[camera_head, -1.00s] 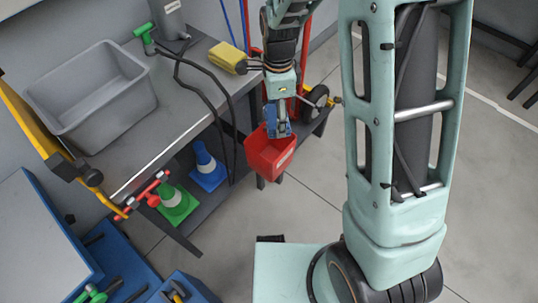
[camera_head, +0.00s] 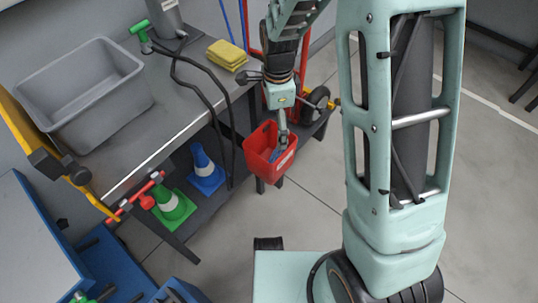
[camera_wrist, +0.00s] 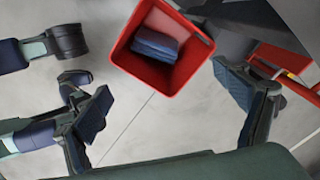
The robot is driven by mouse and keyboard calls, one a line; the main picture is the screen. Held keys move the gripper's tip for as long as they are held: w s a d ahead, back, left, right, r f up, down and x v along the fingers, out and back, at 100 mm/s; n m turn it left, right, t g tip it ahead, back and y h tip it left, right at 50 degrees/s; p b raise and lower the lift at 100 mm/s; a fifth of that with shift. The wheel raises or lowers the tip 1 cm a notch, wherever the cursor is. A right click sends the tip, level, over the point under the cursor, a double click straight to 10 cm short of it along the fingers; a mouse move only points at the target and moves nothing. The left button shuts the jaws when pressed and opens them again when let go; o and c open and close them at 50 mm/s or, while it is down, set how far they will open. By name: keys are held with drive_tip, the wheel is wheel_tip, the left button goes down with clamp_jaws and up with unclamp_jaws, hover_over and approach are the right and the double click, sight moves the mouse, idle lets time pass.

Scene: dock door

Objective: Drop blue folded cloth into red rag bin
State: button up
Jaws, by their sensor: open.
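The red rag bin (camera_head: 287,162) hangs at the end of the workbench, with its open top facing up. The blue folded cloth (camera_wrist: 155,44) lies inside the red bin (camera_wrist: 177,83) in the wrist view. A bit of the cloth also shows inside the bin in the head view (camera_head: 276,155). My gripper (camera_head: 282,138) is above the bin's opening. In the wrist view my gripper (camera_wrist: 168,100) has its two fingers spread wide apart with nothing between them, and the cloth is apart from both.
The workbench (camera_head: 168,110) carries a grey tub (camera_head: 100,113), yellow folded cloths (camera_head: 226,54) and a black cable. The floor right of the bin is clear.

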drive_tip(key=shift+r, duration=0.1)
wheel_tip(320, 180, up, 12)
idle(0.5)
idle(0.4)
